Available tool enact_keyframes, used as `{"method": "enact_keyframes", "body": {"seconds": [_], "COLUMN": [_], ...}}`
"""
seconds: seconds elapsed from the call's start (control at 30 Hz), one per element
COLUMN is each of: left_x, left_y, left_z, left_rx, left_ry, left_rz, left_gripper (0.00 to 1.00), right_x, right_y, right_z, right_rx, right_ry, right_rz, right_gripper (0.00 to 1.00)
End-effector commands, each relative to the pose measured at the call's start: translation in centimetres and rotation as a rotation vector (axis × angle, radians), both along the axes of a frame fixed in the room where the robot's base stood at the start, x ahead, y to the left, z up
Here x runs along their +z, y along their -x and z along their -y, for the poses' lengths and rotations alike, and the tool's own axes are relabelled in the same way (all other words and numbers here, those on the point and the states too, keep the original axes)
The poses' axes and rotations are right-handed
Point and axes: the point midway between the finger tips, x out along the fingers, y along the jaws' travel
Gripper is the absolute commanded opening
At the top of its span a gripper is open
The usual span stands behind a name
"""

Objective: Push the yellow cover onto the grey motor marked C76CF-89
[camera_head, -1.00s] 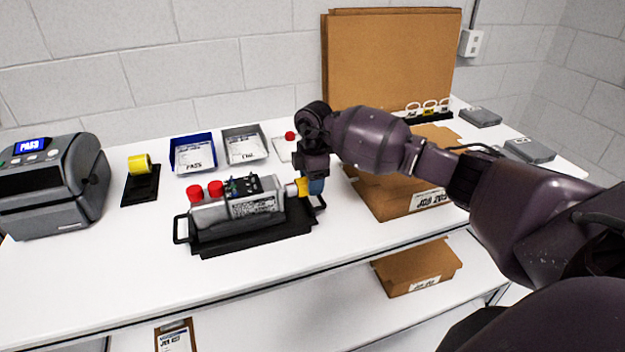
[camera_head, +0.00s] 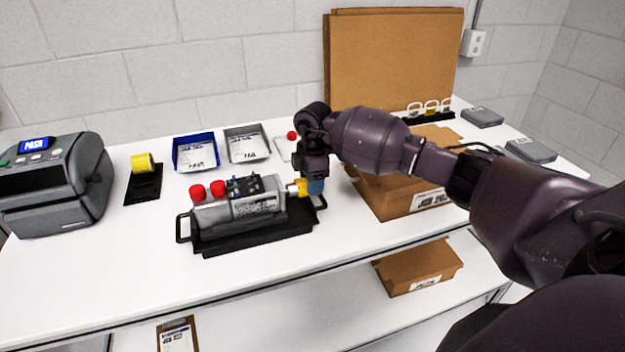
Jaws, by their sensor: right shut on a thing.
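The grey motor (camera_head: 222,214) lies in a black tray (camera_head: 255,238) with handles at both ends. It has two red caps (camera_head: 208,190) and a dark connector block on top, and a label on its side too small to read. The yellow cover (camera_head: 301,186) is at the motor's right end, beside the shaft. Whether the cover touches the motor body I cannot tell. My left gripper is not in view.
A grey tester (camera_head: 50,185) reading PASS stands at the left, beside a yellow roll (camera_head: 143,163) on a black stand. A blue bin (camera_head: 195,152) and a grey bin (camera_head: 246,144) sit behind the motor. A cardboard box (camera_head: 395,200) stands right of the gripper. The front table strip is clear.

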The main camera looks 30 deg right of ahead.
Motion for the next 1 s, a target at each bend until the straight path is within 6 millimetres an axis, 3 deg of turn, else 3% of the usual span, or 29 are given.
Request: {"method": "enact_keyframes", "body": {"seconds": [1.0], "left_x": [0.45], "left_y": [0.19], "left_z": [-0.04], "left_rx": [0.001], "left_ry": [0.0], "left_rz": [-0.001], "left_gripper": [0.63], "right_x": [0.06], "right_y": [-0.21], "right_z": [-0.78], "right_rx": [0.001], "right_ry": [-0.001], "right_rz": [0.001], "right_gripper": [0.26]}}
